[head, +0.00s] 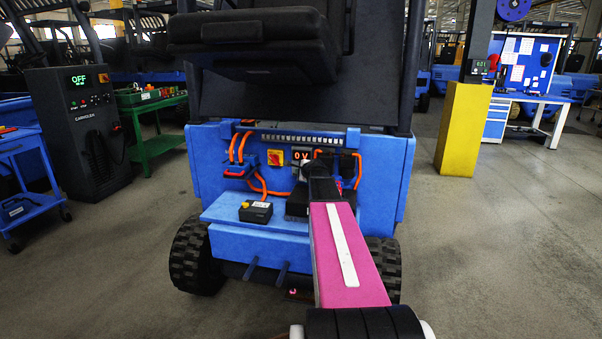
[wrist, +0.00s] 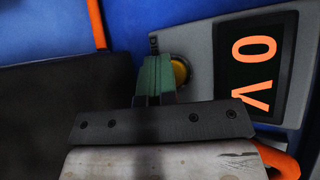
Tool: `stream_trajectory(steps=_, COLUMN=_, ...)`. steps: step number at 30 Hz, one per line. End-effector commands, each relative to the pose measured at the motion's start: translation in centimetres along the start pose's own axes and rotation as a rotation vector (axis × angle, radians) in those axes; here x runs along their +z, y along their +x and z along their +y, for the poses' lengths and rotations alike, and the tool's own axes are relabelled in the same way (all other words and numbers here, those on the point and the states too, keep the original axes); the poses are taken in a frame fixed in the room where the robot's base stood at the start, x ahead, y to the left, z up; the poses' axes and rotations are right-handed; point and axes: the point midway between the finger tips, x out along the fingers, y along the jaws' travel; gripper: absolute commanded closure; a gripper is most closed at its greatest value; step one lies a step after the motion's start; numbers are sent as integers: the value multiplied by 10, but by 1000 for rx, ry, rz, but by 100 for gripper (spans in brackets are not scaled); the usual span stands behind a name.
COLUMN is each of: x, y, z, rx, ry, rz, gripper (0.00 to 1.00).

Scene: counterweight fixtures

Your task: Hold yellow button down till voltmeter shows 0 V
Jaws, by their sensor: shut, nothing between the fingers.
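The voltmeter (head: 301,155) on the blue truck's rear panel shows 0 V in orange. Its display (wrist: 257,72) also reads 0 V, turned sideways, in the wrist view. The round yellow button (wrist: 181,70) sits on the grey plate beside the display, partly covered by my fingers. My gripper (wrist: 154,72) is shut and empty, its green fingertips over the button's left side. I cannot tell whether they press it. In the head view, my arm reaches the panel just below the voltmeter and hides the button.
A red-and-yellow switch (head: 275,157) and orange cables (head: 240,147) are left of the voltmeter. A small black box (head: 256,211) lies on the blue step (head: 225,208). A charger (head: 83,128) showing OFF stands at left, a yellow post (head: 462,130) at right.

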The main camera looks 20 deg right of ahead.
Motion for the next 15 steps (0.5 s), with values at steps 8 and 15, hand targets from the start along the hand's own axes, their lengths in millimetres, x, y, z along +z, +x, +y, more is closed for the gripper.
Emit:
stream_trajectory(steps=8, x=8, y=-10, z=7, rx=0, ry=0, rz=0, gripper=100)
stream_trajectory(steps=15, x=8, y=-11, z=8, rx=0, ry=0, rz=0, gripper=100)
